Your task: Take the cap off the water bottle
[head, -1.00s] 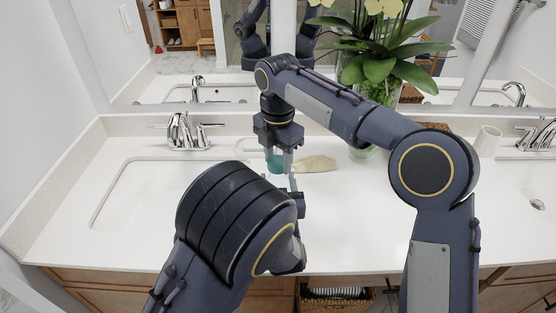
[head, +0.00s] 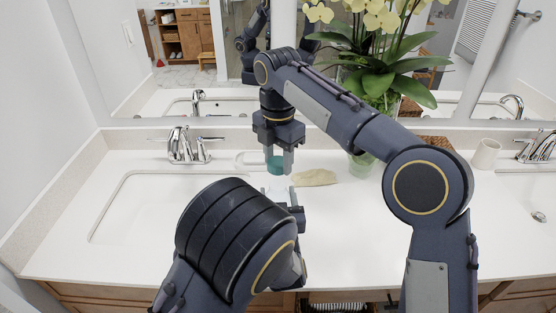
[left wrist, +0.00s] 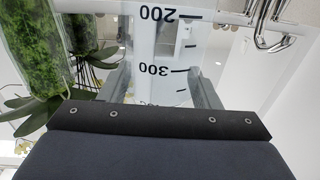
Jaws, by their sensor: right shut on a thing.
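My right gripper (head: 278,166) points down from above and is shut on the teal cap (head: 275,165). Below the cap is the pale, clear water bottle (head: 278,182), mostly hidden by my left arm in the head view. A small gap between cap and bottle is too small to confirm. In the left wrist view the bottle (left wrist: 158,45) shows its black 200 and 300 marks. My left gripper (left wrist: 160,88) has one finger on each side of it, close against its walls. In the head view this gripper (head: 283,196) is partly hidden behind my left arm.
A tan object (head: 315,177) lies on the counter just right of the bottle. A glass vase (head: 361,166) with orchids stands behind, right. A basin (head: 150,205) and faucet (head: 188,146) are at left. A white cup (head: 486,153) stands at far right.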

